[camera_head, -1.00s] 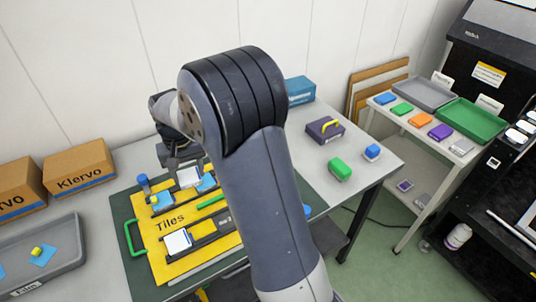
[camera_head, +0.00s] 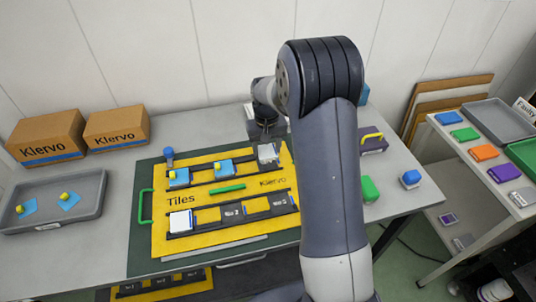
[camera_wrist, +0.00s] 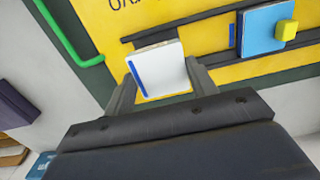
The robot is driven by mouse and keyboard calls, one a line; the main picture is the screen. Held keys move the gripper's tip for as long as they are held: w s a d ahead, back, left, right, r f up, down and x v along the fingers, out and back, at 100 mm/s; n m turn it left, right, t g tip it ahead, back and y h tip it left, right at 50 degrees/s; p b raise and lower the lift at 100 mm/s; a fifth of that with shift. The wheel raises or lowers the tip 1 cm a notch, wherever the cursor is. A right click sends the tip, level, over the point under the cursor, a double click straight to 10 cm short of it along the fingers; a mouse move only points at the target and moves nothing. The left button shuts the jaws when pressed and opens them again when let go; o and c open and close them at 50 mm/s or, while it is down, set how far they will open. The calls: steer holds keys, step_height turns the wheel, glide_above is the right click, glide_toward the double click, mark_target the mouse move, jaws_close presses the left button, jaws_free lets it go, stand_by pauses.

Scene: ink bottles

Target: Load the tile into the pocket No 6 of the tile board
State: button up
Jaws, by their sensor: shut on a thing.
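My gripper (camera_wrist: 161,84) is shut on a white tile (camera_wrist: 157,66) with a blue strip along one edge, a finger at each side. In the head view the held tile (camera_head: 267,153) is at the right end of the far row of the yellow tile board (camera_head: 172,246). In the wrist view it overlaps the dark rails and looks slightly turned against them. I cannot tell whether it touches the pocket floor. The No 6 label is not visible. Blue tiles with yellow knobs sit in the far row's left (camera_head: 179,179) and middle (camera_head: 223,170) pockets.
A white tile (camera_head: 180,221) fills the near row's left pocket; the near middle and right pockets look empty. A grey tray (camera_head: 90,205) lies left, cartons (camera_head: 46,138) behind, a green block (camera_head: 369,189) right.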

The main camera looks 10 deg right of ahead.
mark_target(267, 151)
steer(key=shift+f, duration=1.9)
steer(key=shift+f, duration=0.2)
steer(key=o, duration=1)
steer(key=shift+r, duration=0.1)
steer(key=shift+o, duration=0.2)
step_height(267, 151, up, 12)
steer(key=shift+r+b, duration=0.15)
steer(key=shift+b, duration=0.15)
